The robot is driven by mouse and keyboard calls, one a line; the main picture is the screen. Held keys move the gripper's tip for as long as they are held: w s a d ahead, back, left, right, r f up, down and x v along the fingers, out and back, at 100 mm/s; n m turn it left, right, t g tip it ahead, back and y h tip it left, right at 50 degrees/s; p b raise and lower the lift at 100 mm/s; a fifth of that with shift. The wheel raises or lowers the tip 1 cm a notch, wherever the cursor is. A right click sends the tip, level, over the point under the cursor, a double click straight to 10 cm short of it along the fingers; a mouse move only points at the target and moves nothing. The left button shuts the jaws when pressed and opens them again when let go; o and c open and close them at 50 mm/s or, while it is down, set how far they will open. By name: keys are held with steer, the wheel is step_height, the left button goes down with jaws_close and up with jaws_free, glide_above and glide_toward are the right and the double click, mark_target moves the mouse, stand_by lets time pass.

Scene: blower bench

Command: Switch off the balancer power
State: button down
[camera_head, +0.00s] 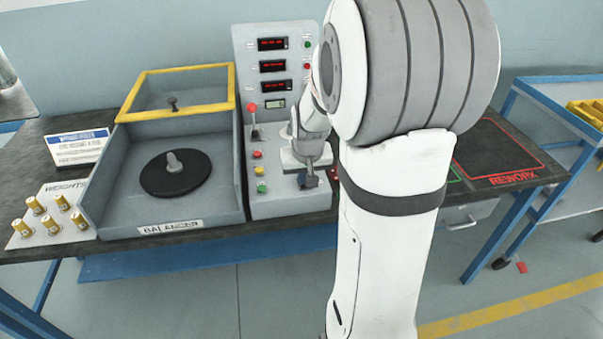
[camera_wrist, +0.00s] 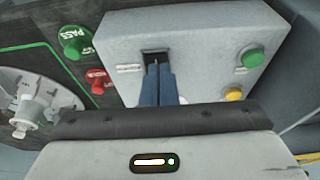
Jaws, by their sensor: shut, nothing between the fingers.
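The balancer (camera_head: 90,205) is a grey box with a black turntable and a yellow-framed cover standing raised at its back. Its grey control panel (camera_head: 262,209) stands to its right and also shows in the wrist view (camera_wrist: 190,30). A small dark switch recess (camera_wrist: 155,55) with a label beside it lies on the panel in the wrist view. My gripper (camera_wrist: 160,70) is shut and empty, its blue fingertips right at the recess and covering part of it. I cannot tell whether they touch the switch. In the head view my gripper (camera_head: 308,181) is over the panel's right front part.
A red-knobbed lever (camera_head: 252,108) and several coloured buttons (camera_head: 259,170) sit on the panel's left side. Brass weights (camera_head: 36,205) are at far left. My arm hides the bench's middle.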

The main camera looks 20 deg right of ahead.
steer(key=shift+r, duration=0.25)
steer(key=p+v, duration=0.1)
steer(key=v, duration=0.1)
steer(key=p+v, duration=0.2)
steer(key=shift+w+r, duration=0.15)
steer(key=shift+w, duration=0.25)
steer(key=v, duration=0.9)
steer(key=shift+s, duration=0.4)
steer(key=shift+w+d+r+b, duration=0.15)
steer(key=shift+w+r+b, duration=0.2)
steer(key=shift+w, duration=0.3)
steer(key=shift+f, duration=0.2)
